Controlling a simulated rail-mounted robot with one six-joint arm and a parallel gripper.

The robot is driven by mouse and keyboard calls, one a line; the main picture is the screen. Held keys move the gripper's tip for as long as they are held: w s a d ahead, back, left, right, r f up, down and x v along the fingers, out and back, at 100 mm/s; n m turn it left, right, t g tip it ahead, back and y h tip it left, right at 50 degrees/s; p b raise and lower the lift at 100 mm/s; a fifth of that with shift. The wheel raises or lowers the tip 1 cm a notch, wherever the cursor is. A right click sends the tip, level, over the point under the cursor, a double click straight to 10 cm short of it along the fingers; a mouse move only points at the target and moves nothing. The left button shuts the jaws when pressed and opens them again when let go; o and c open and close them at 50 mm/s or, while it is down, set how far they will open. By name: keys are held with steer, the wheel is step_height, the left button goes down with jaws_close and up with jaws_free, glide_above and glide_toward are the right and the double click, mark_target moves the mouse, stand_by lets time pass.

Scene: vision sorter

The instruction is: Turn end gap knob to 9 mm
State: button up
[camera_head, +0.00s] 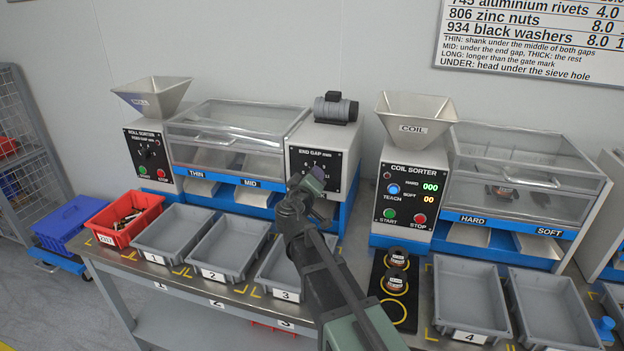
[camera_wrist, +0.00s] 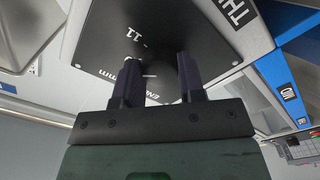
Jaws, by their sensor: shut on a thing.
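The end gap knob sits on the black END GAP mm dial panel (camera_head: 336,160) at the right end of the roll sorter. In the wrist view the dial panel (camera_wrist: 110,38) fills the upper middle and shows the number 11. My gripper (camera_wrist: 160,62) reaches to this panel with its two dark fingers a little apart, shut on the knob. The dark knob hardly stands out from the panel, and I cannot read the value it points to.
The feed gap panel (camera_head: 148,155) is at the left end of the same machine. Grey bins (camera_head: 222,248) stand in front, under my arm. A red bin (camera_head: 124,217) is at the left. The coil sorter (camera_head: 409,195) stands close on the right.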

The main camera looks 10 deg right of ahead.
stand_by(0.3)
steer(key=o, duration=0.9)
steer(key=shift+s, duration=0.15)
steer(key=v, duration=1)
steer(key=shift+s+a, duration=0.15)
steer(key=shift+s, duration=0.1)
